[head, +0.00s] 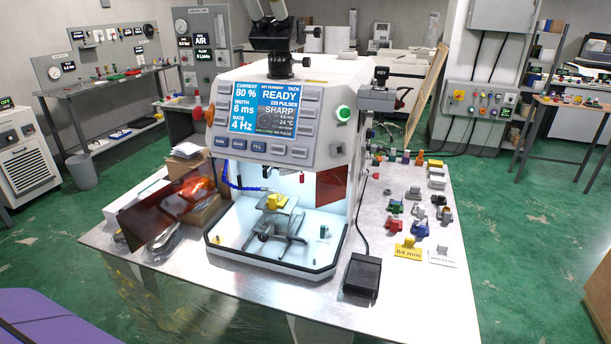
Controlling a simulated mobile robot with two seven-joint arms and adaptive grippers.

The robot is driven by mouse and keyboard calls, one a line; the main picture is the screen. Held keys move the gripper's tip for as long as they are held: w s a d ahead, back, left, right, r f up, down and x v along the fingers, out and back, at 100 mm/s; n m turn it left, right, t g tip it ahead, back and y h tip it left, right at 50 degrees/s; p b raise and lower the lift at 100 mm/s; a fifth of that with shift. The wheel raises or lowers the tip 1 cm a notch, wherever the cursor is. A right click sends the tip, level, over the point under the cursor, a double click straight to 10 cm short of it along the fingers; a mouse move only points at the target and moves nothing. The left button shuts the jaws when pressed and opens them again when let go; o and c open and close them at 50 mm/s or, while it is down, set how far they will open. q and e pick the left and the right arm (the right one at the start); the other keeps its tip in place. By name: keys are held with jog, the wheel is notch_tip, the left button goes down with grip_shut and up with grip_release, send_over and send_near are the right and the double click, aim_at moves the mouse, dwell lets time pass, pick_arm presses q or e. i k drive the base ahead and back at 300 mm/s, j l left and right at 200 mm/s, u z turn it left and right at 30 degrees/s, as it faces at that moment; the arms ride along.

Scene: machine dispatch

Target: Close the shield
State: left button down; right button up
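The shield appears to be the reddish-brown, see-through panel (165,208) on the left of the white machine (292,110). It stands swung out to the left, clear of the front opening. The lit work chamber (225,240) is open at the front. Inside it, a small yellow piece (273,201) sits on a grey stand (270,228). A second dark red panel (332,188) shows at the chamber's right side. Neither of my grippers is in view.
The machine stands on a metal-topped table (310,308). A black pedal-like box (362,276) with a cable lies right of the chamber. Several small coloured parts lie farther right, with a yellow "84 mm" sign (408,252). Cardboard boxes (193,168) stand behind the panel.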

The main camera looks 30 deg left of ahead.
aim_at(140, 223)
jog(key=j+z, duration=0.2)
jog(key=j, duration=0.85)
jog(key=j+z, duration=0.15)
jog(key=j, duration=0.9)
jog(key=k+j+z, duration=0.2)
jog(key=j, duration=0.8)
jog(key=k+j, duration=0.15)
jog(key=j, duration=0.25)
jog(key=k+j+z, duration=0.1)
jog(key=j, duration=0.25)
jog(key=k, duration=0.1)
